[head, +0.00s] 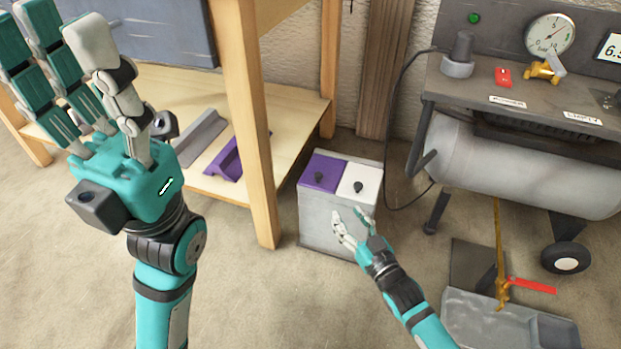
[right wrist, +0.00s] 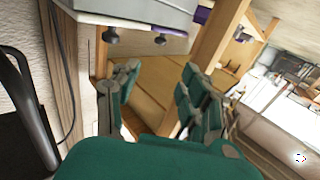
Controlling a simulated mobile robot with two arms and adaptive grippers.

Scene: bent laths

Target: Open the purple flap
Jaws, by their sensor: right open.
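The purple flap (head: 322,174) lies flat on the left part of the top of a grey box (head: 325,220). A dark knob stands on the flap. My right gripper (head: 356,221) is open and empty in front of the box, lower than the flap and to its right. In the right wrist view its fingers (right wrist: 160,80) are spread apart, with two dark knobs beyond them near the box's edge (right wrist: 150,8). Only a sliver of purple (right wrist: 202,15) shows there. My left gripper (head: 68,30) is raised at the left, its fingers apart and empty, far from the box.
A white flap (head: 358,183) with a dark knob lies beside the purple one. A wooden bench (head: 250,120) stands left of the box, with a purple bent lath (head: 226,165) and a grey one (head: 203,140) on its shelf. A compressor (head: 530,160) stands at the right.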

